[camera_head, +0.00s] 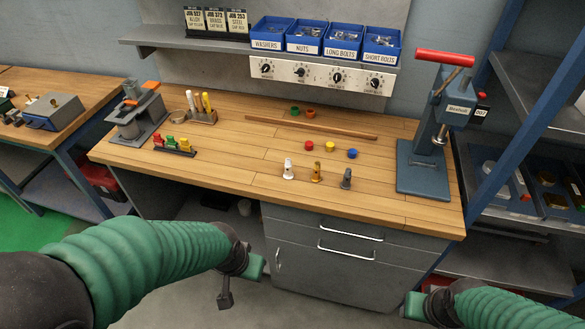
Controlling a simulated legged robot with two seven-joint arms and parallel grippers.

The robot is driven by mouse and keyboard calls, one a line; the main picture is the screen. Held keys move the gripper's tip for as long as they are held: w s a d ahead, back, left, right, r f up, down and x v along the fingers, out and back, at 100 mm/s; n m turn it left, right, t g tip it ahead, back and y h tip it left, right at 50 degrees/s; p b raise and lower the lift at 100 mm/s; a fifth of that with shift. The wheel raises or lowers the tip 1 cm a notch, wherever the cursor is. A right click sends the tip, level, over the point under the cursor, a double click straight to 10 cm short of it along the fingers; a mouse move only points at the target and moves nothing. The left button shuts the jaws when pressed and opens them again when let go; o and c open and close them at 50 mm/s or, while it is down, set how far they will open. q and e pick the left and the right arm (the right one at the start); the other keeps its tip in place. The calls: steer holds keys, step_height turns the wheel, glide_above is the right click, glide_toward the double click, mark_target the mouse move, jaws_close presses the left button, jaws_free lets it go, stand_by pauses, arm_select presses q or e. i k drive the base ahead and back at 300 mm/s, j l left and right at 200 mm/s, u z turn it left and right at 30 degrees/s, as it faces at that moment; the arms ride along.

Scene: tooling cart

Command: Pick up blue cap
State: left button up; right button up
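The blue cap (352,153) lies on the wooden bench top, right of the middle. It is the right end of a short row with a yellow cap (330,147) and a red cap (310,146). My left gripper (242,279) is low in front of the bench, below the top's front edge and well away from the cap. My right gripper (418,306) is at the lower right, in front of the cabinet, also apart from the cap. No object shows in either gripper. The view does not clearly show how far their fingers are apart.
White (289,169), brass (317,172) and dark grey (346,179) fittings stand in front of the caps. A blue press (425,170) stands at right.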

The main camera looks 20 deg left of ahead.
mark_target(352, 152)
steer(key=i+z, duration=0.35)
steer(key=i+j+z, duration=0.15)
steer(key=z, duration=0.2)
steer(key=i+j+z, duration=0.2)
steer(key=z, duration=0.15)
steer(key=i, duration=0.15)
